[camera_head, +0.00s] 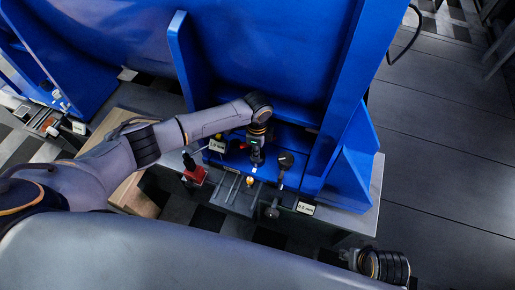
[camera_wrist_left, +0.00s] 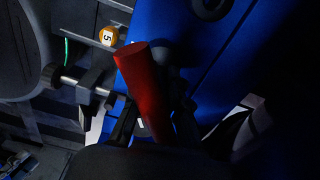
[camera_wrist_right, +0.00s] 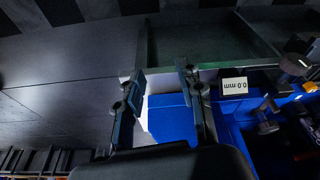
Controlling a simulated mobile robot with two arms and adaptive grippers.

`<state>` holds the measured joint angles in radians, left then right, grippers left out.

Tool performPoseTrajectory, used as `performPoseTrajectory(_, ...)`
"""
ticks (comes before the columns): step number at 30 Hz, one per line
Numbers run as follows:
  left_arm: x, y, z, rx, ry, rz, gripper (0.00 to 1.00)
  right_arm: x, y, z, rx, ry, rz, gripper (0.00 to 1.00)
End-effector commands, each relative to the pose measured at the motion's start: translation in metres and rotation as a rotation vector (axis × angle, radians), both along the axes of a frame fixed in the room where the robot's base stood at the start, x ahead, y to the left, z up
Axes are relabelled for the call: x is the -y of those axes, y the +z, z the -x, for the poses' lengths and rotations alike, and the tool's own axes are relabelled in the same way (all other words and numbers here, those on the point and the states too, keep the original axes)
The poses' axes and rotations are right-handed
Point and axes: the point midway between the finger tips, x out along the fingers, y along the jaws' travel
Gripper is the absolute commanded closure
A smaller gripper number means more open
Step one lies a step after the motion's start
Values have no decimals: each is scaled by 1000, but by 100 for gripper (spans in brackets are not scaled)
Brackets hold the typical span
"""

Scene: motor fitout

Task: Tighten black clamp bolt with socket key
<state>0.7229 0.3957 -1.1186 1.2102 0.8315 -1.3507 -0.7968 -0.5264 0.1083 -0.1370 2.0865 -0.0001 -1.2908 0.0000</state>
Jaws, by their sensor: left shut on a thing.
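My left gripper (camera_head: 257,158) is low beside the blue motor foot, its arm coming in from the left. In the left wrist view, its dark fingers (camera_wrist_left: 152,125) are shut on a red cylindrical handle (camera_wrist_left: 140,72), taken to be the socket key. The key's working end is hidden. A black clamp (camera_wrist_left: 90,85) with a metal rod shows left of the handle. A black round-headed part (camera_head: 285,160) stands just right of the gripper; I cannot tell which part is the clamp bolt. My right gripper (camera_wrist_right: 162,76) is open and empty in the right wrist view.
The big blue motor housing (camera_head: 270,50) fills the back. A red-and-black device (camera_head: 194,172) stands left of the gripper. Small labels read about 1.0 mm (camera_head: 217,145) and 0.0 mm (camera_wrist_right: 235,86). The grey floor (camera_head: 445,140) at right is clear.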

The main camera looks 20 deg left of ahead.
Motion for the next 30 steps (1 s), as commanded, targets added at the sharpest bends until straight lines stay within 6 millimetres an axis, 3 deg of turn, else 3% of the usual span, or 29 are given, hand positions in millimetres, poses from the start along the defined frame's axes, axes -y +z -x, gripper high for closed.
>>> performPoseTrajectory(13, -1, 1, -1, 0, -49, -1, 100, -1, -3, -3, 4, 2, -1, 63)
performPoseTrajectory(17, -1, 2, -1, 0, -124, -1, 100, -1, -3, -4, 8, 3, -1, 63)
performPoseTrajectory(22, 0, 1, -1, 1, -253, 0, 100, 1, -16, -1, -7, 2, 3, 63)
performPoseTrajectory(30, 0, 1, -1, 1, -283, -1, 100, 1, -19, -2, -6, 3, 5, 63)
